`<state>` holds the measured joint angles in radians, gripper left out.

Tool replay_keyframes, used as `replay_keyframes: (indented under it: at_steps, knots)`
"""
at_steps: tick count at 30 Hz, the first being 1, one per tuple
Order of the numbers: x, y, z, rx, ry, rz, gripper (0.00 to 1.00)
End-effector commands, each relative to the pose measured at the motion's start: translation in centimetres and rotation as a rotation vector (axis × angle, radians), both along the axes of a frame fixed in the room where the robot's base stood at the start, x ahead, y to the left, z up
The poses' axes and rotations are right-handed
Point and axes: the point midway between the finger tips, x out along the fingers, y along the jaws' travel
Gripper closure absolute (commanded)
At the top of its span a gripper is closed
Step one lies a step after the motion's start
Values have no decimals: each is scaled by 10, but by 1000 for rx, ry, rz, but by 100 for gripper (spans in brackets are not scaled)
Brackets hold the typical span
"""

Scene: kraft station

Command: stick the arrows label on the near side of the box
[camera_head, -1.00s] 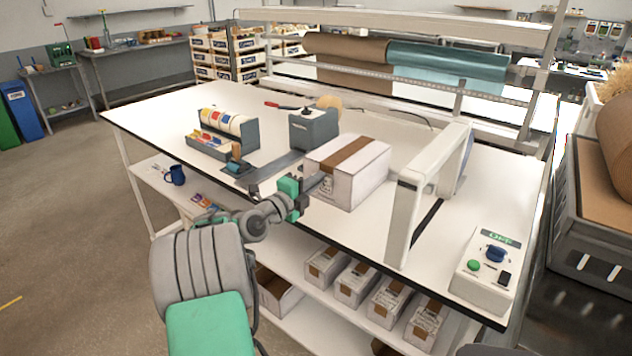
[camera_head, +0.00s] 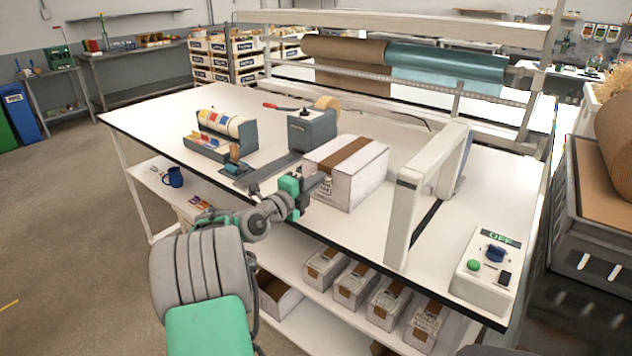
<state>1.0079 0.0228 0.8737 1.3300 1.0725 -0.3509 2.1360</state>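The box (camera_head: 352,180) is white with a brown tape strip along its top, and it stands on the white table left of the strapping arch. A printed label or marking shows on the left part of its near side (camera_head: 325,191). My gripper (camera_head: 320,181) is at the left end of that near side, very close to it or touching. Its fingers are small and dark, and I cannot tell if they are open or hold anything. The label dispenser (camera_head: 225,125) with several coloured rolls stands at the left; I cannot pick out the arrows label.
A grey tape machine (camera_head: 312,130) stands behind the box. The white arch (camera_head: 408,215) stands close to the box's right. A control box (camera_head: 487,270) is at the right front. Several taped boxes (camera_head: 355,284) sit on the lower shelf. The table's left end is clear.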

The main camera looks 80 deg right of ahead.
Motion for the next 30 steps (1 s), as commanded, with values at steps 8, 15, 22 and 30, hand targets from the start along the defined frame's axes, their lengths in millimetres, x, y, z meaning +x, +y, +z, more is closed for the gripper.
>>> replay_keyframes:
  at_steps: [8,15,22,30]
  knots:
    - [0,0,0,0,0,0,81]
    - [0,0,0,0,0,0,73]
    - [3,6,-3,-1,0,1,73]
    - [11,24,-3,-1,-1,2,73]
